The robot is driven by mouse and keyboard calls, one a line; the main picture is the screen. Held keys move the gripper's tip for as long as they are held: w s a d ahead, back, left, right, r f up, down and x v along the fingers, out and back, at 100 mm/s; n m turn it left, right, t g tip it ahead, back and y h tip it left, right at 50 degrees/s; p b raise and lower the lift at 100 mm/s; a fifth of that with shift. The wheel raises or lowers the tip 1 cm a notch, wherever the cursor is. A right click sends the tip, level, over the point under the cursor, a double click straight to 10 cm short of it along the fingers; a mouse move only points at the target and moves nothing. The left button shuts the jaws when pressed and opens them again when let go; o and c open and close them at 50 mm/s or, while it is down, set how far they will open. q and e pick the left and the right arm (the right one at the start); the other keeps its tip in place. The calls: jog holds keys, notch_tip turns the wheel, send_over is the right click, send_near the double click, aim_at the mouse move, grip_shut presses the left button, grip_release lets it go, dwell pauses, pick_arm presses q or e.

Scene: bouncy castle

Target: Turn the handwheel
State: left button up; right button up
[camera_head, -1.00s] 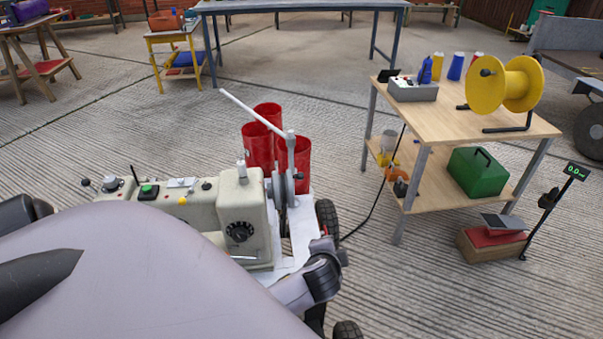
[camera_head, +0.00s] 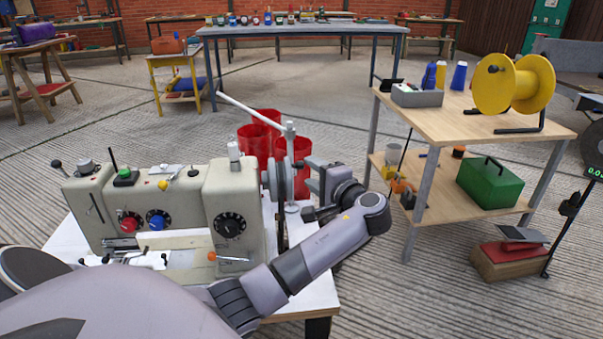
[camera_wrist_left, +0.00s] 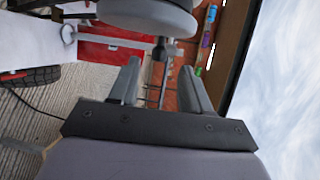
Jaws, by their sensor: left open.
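A beige sewing machine (camera_head: 232,205) stands on a white-topped table. The grey handwheel (camera_head: 283,178) is on its right end, beside a tall metal post with a slanted white arm. My left gripper (camera_head: 309,190) is just right of the handwheel, its fingers pointing at it. In the left wrist view the two fingers (camera_wrist_left: 160,80) are spread with nothing between them. The handwheel (camera_wrist_left: 155,14) shows there as a grey rounded disc beyond the fingertips, apparently not gripped. Part of its far side is hidden. My right gripper is not in view.
Red bins (camera_head: 262,135) stand behind the handwheel. A wooden workbench (camera_head: 430,125) to the right carries a yellow reel (camera_head: 513,84); a green box (camera_head: 489,182) is on its lower shelf. Concrete floor (camera_head: 130,125) behind the machine is open.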

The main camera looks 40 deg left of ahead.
aim_at(303, 167)
pick_arm(q)
jog(key=b+x, duration=0.1)
jog(key=x, duration=0.5)
jog(key=shift+f+b, duration=0.1)
jog(key=shift+b, duration=0.2)
grip_shut()
